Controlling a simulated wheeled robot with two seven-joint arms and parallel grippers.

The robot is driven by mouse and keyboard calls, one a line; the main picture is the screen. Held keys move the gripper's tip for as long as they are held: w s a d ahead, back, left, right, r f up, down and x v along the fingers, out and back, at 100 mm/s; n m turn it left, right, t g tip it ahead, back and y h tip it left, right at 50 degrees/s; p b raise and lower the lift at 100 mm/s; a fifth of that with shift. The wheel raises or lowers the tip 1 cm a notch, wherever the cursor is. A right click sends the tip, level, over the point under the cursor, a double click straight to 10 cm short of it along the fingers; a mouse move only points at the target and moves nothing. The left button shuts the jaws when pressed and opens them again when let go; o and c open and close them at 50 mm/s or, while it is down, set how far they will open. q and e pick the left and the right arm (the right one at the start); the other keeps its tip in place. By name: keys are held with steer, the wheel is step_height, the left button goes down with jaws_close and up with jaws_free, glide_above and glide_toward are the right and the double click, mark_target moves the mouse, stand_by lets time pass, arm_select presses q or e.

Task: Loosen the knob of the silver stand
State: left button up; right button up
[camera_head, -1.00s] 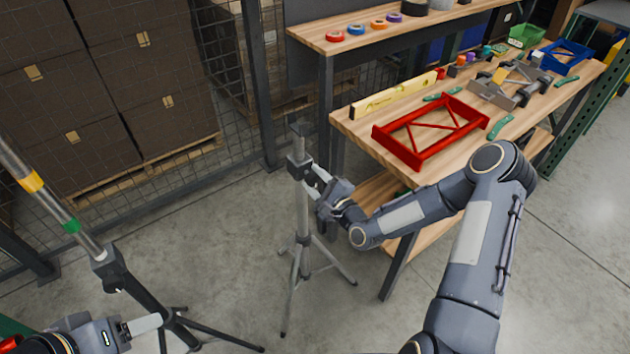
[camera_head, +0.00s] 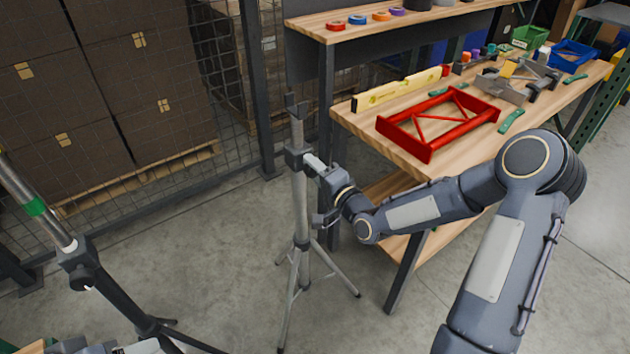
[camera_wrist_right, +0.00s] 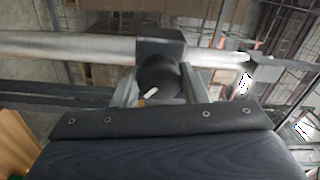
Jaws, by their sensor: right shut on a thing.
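The silver stand (camera_head: 301,215) is upright on the floor in the middle of the head view, with its tripod legs spread. Its dark clamp collar (camera_head: 297,158) sits high on the pole. My right gripper (camera_head: 314,163) reaches the collar from the right. In the right wrist view the round black knob (camera_wrist_right: 159,78), with a white mark, sits between the two fingers of my right gripper (camera_wrist_right: 160,88), which is shut on it. My left gripper (camera_head: 140,346) is partly in view at the bottom left, and its jaws do not show clearly.
A black-legged stand (camera_head: 120,300) with a banded pole is at the left. A wooden workbench (camera_head: 375,135) with a red frame (camera_head: 440,122), a yellow level (camera_head: 400,90) and tools is right of the silver stand. Stacked boxes (camera_head: 100,80) stand behind a mesh fence.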

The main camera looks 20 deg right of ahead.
steer(key=n+b, duration=0.2)
steer(key=b, duration=0.1)
steer(key=n+b, duration=0.6)
steer(key=shift+f+b, duration=0.3)
steer(key=shift+b, duration=0.05)
steer(key=n+b, duration=0.9)
steer(key=shift+a, duration=0.15)
steer(key=n+b, duration=0.3)
steer(key=shift+r, duration=0.1)
steer(key=shift+r+n+b, duration=0.1)
steer(key=shift+n+b, duration=0.65)
steer(key=shift+n, duration=0.55)
steer(key=o, duration=1)
steer(key=shift+r, duration=0.1)
steer(key=shift+s, duration=0.15)
